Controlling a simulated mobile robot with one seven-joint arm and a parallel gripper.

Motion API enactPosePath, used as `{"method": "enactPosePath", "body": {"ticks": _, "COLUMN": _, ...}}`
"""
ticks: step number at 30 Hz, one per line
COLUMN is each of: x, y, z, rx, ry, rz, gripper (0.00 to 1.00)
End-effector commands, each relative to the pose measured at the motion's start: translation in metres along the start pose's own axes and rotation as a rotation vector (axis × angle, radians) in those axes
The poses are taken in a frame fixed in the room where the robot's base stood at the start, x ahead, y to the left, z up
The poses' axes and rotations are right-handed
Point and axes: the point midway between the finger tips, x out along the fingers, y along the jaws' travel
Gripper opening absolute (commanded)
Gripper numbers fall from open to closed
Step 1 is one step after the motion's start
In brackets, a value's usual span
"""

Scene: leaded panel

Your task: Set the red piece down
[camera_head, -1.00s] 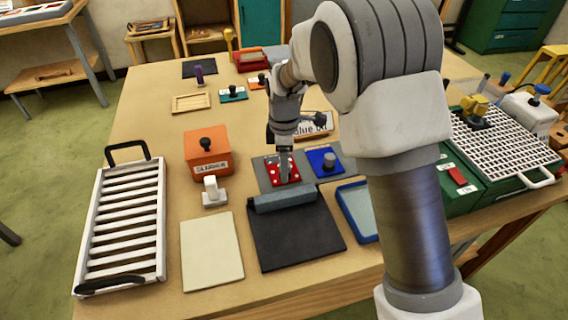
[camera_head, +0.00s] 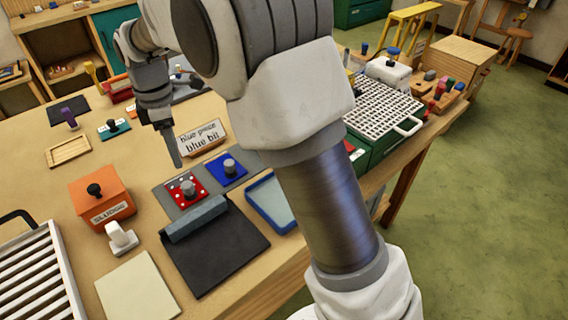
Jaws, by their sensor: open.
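The red piece (camera_head: 199,196), with white dots and a grey knob on top, lies flat on a grey mat (camera_head: 164,197) in the head view. The blue piece (camera_head: 238,178), also with a grey knob, lies beside it to the right on the mat. My gripper (camera_head: 175,159) is open and empty, raised above and behind the red piece. It is apart from the piece's knob. Its fingers are seen nearly edge-on, so the gap between them does not show clearly.
A black mat (camera_head: 222,252) with a grey bar lies in front. A blue-rimmed tray (camera_head: 268,201) is at its right. An orange box (camera_head: 103,200) and a white-handled tool (camera_head: 122,239) stand left. A "blue piece, blue bit" sign (camera_head: 201,138) stands behind.

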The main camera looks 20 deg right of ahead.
Motion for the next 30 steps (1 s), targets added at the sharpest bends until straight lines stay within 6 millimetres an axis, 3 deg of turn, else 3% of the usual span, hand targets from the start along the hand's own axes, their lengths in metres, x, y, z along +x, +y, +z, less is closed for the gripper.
{"method": "enactPosePath", "body": {"ticks": 5, "x": -0.038, "y": -0.021, "z": 0.036, "rx": 0.195, "ry": 0.021, "rz": 0.056, "gripper": 0.68}}
{"method": "enactPosePath", "body": {"ticks": 9, "x": -0.071, "y": -0.053, "z": 0.074, "rx": 0.433, "ry": 0.051, "rz": 0.117, "gripper": 0.68}}
{"method": "enactPosePath", "body": {"ticks": 15, "x": -0.104, "y": -0.108, "z": 0.12, "rx": 0.772, "ry": 0.107, "rz": 0.202, "gripper": 0.68}}
{"method": "enactPosePath", "body": {"ticks": 22, "x": -0.117, "y": -0.178, "z": 0.159, "rx": 1.155, "ry": 0.189, "rz": 0.297, "gripper": 0.68}}
{"method": "enactPosePath", "body": {"ticks": 30, "x": -0.106, "y": -0.249, "z": 0.185, "rx": 1.547, "ry": 0.3, "rz": 0.391, "gripper": 0.68}}
